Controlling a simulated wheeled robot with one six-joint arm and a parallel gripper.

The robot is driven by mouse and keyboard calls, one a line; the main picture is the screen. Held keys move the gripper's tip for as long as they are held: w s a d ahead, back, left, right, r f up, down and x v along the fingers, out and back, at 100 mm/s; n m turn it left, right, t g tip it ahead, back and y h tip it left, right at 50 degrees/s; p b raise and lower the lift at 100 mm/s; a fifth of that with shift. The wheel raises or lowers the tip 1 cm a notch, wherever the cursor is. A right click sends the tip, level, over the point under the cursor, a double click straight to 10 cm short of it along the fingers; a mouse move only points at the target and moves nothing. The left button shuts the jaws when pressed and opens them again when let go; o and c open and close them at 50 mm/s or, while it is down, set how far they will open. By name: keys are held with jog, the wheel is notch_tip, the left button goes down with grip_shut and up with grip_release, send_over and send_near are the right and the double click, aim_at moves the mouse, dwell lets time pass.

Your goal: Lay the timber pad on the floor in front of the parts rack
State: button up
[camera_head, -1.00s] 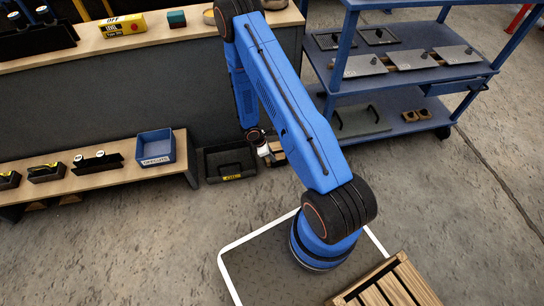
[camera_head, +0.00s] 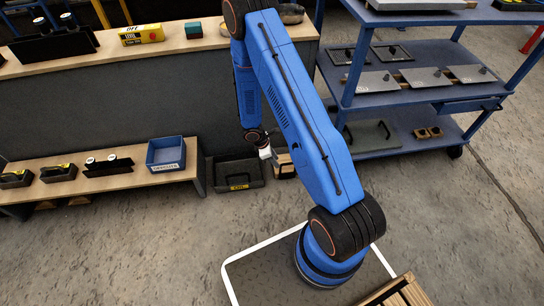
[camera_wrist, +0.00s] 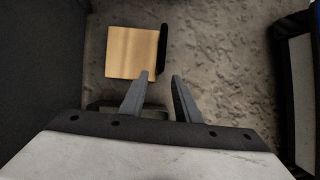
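A small light wooden block, which looks like the timber pad (camera_head: 283,161), is on the floor right of a black bin, partly hidden by my arm. In the wrist view a flat square of pale wood (camera_wrist: 131,52) shows beyond the fingertips, with a dark upright edge along its right side. My gripper (camera_wrist: 161,75) is open and empty, its two grey fingers apart. The wood lies ahead and left of them, not between them. In the head view my gripper (camera_head: 266,153) hangs low beside the bin. The blue parts rack (camera_head: 350,101) stands at the right.
The black bin (camera_head: 237,187) with a yellow label stands on the floor by a low wooden shelf (camera_head: 130,180). A blue tray (camera_head: 166,167) sits on that shelf. A slatted wooden pallet (camera_head: 408,292) is at the bottom right. Floor (camera_head: 440,200) before the rack is clear.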

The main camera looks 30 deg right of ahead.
notch_tip(320, 180, up, 36)
jog(key=s+m+t, duration=0.2)
jog(key=s+m, duration=0.1)
jog(key=m, duration=0.4)
jog(key=s+a+r+m+t+y, duration=0.2)
jog(key=s+r+m, duration=0.2)
jog(key=s+r, duration=0.85)
jog(key=s+a+r+m+t+y, duration=0.1)
jog(key=s+a+r, duration=0.1)
jog(key=s+r, duration=0.2)
jog(key=s+a+r+m+t+y, duration=0.1)
jog(key=s+a+r+m, duration=0.1)
jog(key=s+r, duration=0.3)
jog(key=s, duration=0.4)
jog(key=shift+s+a, duration=0.2)
jog(key=shift+a, duration=0.05)
